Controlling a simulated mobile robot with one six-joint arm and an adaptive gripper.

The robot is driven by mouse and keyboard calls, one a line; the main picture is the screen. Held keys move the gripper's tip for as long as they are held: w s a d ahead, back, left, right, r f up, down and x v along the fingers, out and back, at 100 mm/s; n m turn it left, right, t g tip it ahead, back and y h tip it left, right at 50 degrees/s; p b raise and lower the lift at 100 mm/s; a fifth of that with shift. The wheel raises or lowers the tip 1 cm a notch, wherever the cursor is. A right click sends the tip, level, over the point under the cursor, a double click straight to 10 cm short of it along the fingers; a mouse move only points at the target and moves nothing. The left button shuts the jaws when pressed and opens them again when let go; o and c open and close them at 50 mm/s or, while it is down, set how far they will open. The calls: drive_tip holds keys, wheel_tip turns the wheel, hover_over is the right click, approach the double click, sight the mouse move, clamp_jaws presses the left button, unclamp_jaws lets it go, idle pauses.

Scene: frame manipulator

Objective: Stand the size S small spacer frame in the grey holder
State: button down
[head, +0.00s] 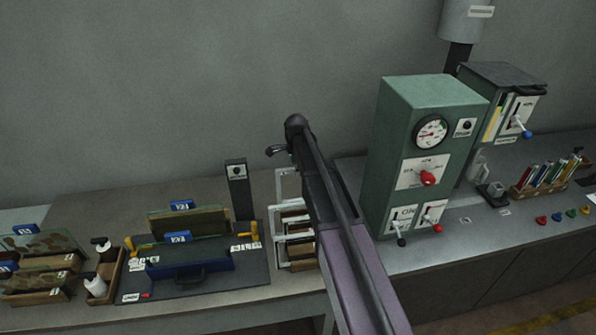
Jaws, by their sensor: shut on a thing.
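My gripper (277,151) is at the end of my raised arm, above the bench and near the back wall. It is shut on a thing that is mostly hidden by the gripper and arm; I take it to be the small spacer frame. Below the gripper, pale rectangular frames (281,186) stand upright in a wooden rack, partly covered by my arm. I cannot read a size mark on any frame. I cannot single out the grey holder; it may be hidden behind my arm.
A dark fixture plate (250,275) with yellow clamps and blue-tagged panels lies left of the rack. A dark post (238,190) stands behind it. A green control cabinet (393,150) with a gauge and levers rises close to the right of my arm. Bottles stand at left.

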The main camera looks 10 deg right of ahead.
drive_tip(key=shift+r+p, duration=4.75)
drive_tip(key=shift+r, duration=0.3)
drive_tip(key=shift+s+f, duration=0.1)
